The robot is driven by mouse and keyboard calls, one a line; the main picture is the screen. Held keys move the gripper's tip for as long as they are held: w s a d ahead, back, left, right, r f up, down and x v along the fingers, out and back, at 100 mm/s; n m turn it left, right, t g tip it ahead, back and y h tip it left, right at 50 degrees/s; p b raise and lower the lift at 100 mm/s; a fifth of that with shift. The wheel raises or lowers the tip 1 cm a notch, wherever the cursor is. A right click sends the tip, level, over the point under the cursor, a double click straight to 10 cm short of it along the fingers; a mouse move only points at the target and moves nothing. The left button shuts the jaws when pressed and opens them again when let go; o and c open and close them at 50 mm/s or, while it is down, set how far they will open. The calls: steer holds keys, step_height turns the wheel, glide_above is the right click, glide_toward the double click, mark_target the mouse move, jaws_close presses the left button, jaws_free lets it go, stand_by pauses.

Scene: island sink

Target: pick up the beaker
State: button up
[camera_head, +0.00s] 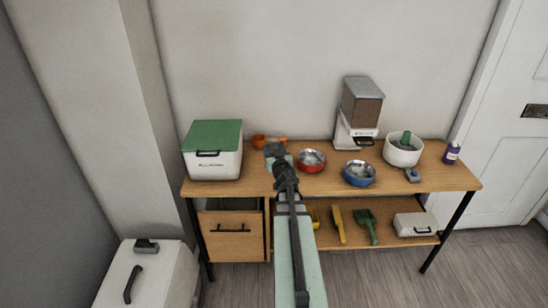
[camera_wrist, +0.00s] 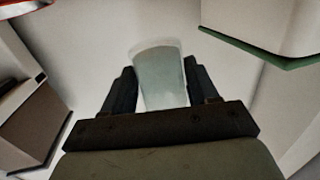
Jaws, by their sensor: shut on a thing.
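The beaker (camera_wrist: 161,75) is a pale, see-through cup in the wrist view. It sits between the two dark fingers of my gripper (camera_wrist: 158,88), which are shut on it. Its rim points away from the gripper's palm. In the head view my gripper (camera_head: 275,152) is over the back left part of the wooden table, to the right of the white box with the green lid. A pale bit of the beaker (camera_head: 288,158) shows there beside the gripper; the rest is hidden by my arm.
On the table (camera_head: 420,180) are a white box with a green lid (camera_head: 213,162), an orange scoop (camera_head: 259,141), a red bowl (camera_head: 311,161), a blue bowl (camera_head: 359,173), a dispenser (camera_head: 361,103), a white bowl (camera_head: 402,155) and a purple bottle (camera_head: 452,152). The wall stands close behind.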

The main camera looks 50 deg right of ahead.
mark_target(274, 136)
steer(key=shift+r, duration=3.25)
steer(key=shift+r, duration=0.3)
